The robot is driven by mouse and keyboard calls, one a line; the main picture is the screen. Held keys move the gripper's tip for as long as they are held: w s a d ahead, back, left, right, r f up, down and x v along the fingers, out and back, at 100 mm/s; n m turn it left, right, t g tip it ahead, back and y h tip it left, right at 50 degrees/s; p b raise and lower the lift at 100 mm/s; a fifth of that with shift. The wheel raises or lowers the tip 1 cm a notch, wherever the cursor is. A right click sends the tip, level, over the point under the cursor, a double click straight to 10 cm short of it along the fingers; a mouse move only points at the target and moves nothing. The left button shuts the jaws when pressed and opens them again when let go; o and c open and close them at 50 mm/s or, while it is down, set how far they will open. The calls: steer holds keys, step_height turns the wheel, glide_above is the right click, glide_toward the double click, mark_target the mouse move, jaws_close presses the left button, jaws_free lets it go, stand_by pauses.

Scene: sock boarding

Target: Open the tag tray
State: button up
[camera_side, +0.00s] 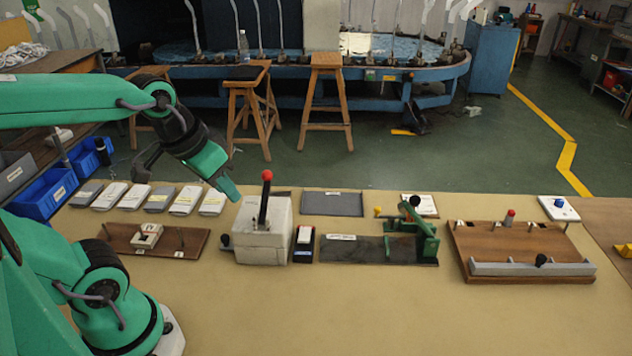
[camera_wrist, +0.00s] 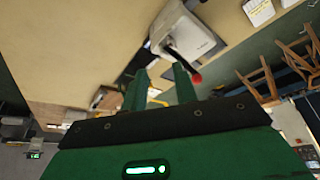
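A small black tray (camera_side: 303,247) with white, card-like pieces stands against the right side of the white machine; it may be the tag tray, but I cannot read a label on it. The white machine (camera_side: 262,232) has an upright black lever (camera_side: 264,203) with a red knob, and a black knob low on its left. In the wrist view the white machine (camera_wrist: 187,35) is beyond the fingers, with the red knob near the right finger. My gripper (camera_side: 231,190) is above and left of the machine, apart from the black tray. Its green fingers (camera_wrist: 159,82) are apart, with nothing visible between them.
A wooden board (camera_side: 120,236) with pegs lies left of the machine. Several packets line the back left, near blue bins (camera_side: 45,195). A dark plate with a green clamp (camera_side: 425,240) and a wooden fixture (camera_side: 510,240) lie right. The front table is clear.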

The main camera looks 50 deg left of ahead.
steer(key=w+a+f+n+g, duration=0.2)
steer(key=w+a+f+n, duration=0.1)
steer(key=a+f, duration=0.2)
steer(key=n+g, duration=0.2)
steer(key=g, duration=0.1)
glide_above(225, 236)
steer(key=shift+s+f, duration=0.1)
steer(key=shift+f, duration=3.8)
steer(key=shift+f, duration=3.9)
steer(key=shift+c, duration=0.4)
jaws_close()
